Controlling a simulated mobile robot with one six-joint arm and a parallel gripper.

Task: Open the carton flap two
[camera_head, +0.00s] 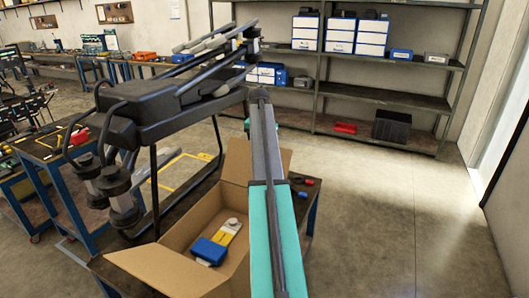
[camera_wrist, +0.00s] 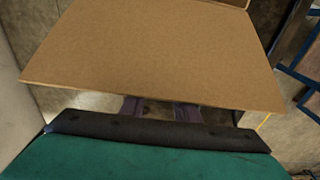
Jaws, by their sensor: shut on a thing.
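The open cardboard carton (camera_head: 190,230) stands on a dark bench in the head view. One flap (camera_head: 160,270) spreads outward at the near left, and another flap (camera_head: 238,160) stands up at the far end. My teal and grey arm crosses the carton's right side and hides part of it. In the wrist view a broad brown flap (camera_wrist: 150,55) fills the upper middle. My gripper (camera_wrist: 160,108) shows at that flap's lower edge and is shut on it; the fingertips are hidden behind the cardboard. Which numbered flap this is, I cannot tell.
A blue item (camera_head: 209,251) and a yellow and white item (camera_head: 229,231) lie in the carton. Shelves (camera_head: 385,95) line the back wall. The floor (camera_head: 390,220) at right is clear.

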